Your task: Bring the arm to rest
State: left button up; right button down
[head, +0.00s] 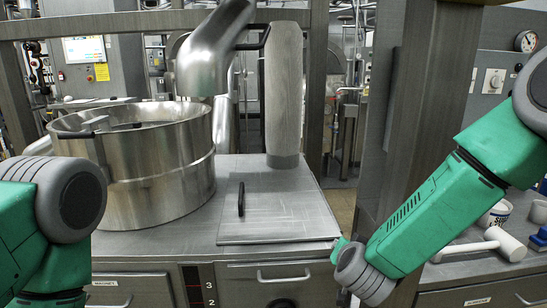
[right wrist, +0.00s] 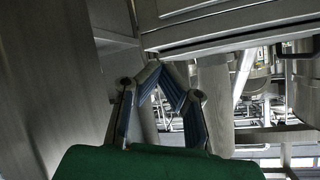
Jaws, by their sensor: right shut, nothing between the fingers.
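My right gripper (right wrist: 164,75) shows in the right wrist view with its two blue-padded fingers drawn together at the tips and nothing between them. It is close to grey metal surfaces of the bench, and I cannot tell whether it touches any. In the head view my right green arm comes in from the right and slopes down to the left past the steel post (head: 408,130). Its gripper is hidden there. My left green arm shows at the lower left edge, and its gripper is out of view.
A steel mixing vessel (head: 160,180) stands on the bench, left of a flat hatch (head: 278,212) with a black handle. A grey column (head: 284,90) rises behind. Drawers (head: 270,275) are below. A white mallet (head: 485,245) and mug (head: 497,213) lie on the right counter.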

jog(key=s+d+f+n+g+y+b, duration=0.1)
jog(key=s+d+f+n+g, duration=0.15)
jog(key=s+f, duration=0.7)
jog(key=s+d+f+n+g+y+b, duration=0.1)
jog(key=s+f+n+g+b, duration=0.15)
jog(key=s+f, duration=0.7)
jog(key=s+d+f+n+g+b, duration=0.1)
jog(key=s+d+f+g, duration=0.2)
jog(key=s, duration=0.8)
jog(key=s+d+f+n+g+b, duration=0.1)
jog(key=s+d+f+g, duration=0.2)
jog(key=s+f, duration=0.3)
jog(key=s+d, duration=0.1)
jog(key=s, duration=0.3)
jog(key=shift+s+d+f, duration=0.3)
jog(key=shift+s+f, duration=0.05)
jog(key=shift+a, duration=0.1)
